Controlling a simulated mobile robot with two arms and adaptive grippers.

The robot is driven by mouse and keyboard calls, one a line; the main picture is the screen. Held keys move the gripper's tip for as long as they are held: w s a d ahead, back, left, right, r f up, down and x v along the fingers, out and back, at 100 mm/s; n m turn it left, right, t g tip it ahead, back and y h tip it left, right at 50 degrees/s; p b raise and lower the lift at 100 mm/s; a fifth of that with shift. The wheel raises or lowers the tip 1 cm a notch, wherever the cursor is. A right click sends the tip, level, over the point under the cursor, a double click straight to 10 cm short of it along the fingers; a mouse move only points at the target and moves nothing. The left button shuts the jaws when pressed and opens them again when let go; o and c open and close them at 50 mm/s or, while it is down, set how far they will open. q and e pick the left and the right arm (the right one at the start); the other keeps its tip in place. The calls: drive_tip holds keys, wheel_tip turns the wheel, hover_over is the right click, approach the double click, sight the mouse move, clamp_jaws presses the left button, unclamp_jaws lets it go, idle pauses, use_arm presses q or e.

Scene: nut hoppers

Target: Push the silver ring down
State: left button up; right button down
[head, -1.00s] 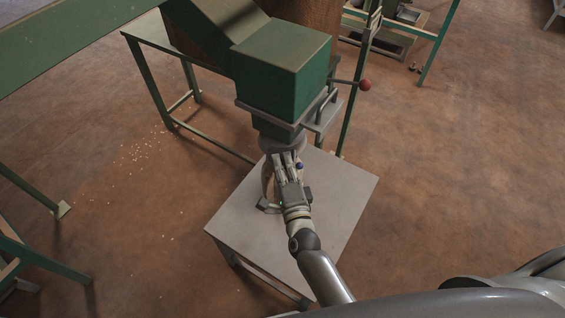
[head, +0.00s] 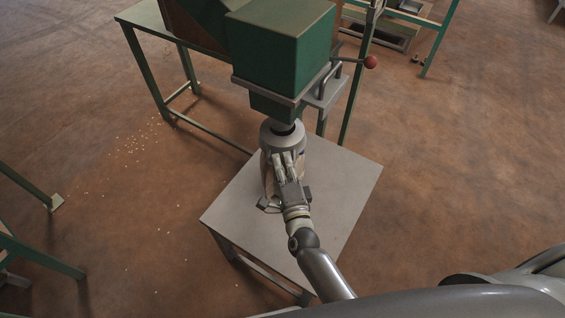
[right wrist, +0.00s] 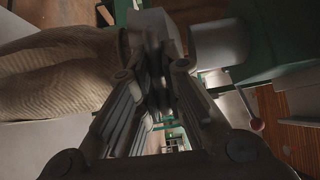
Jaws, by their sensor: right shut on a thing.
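The silver ring (head: 271,138) is at the bottom of the green hopper's spout, above the table. A dark opening shows in its top beside the spout. A beige sack (head: 267,175) stands below it on the table, partly hidden by my gripper; its woven side fills the left of the right wrist view (right wrist: 55,70). My right gripper (head: 288,158) is at the near side of the ring, with its fingers pointing away from me. The fingers (right wrist: 155,65) are closed together at the ring; exactly what lies between them is hidden. My left gripper is out of view.
The green hopper (head: 280,50) stands directly above the ring. A lever with a red knob (head: 371,62) sticks out to its right. The grey table (head: 335,190) has bare room to the right. Small bits are scattered on the floor at left.

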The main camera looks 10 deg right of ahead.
drive_tip(key=shift+s+f, duration=0.1)
drive_tip(key=shift+f, duration=0.25)
drive_tip(key=c, duration=1.5)
unclamp_jaws()
drive_tip(key=shift+c, duration=0.2)
drive_tip(key=shift+r, duration=0.1)
drive_tip(key=s, duration=1.2)
drive_tip(key=shift+f, duration=0.25)
drive_tip(key=shift+f, duration=0.1)
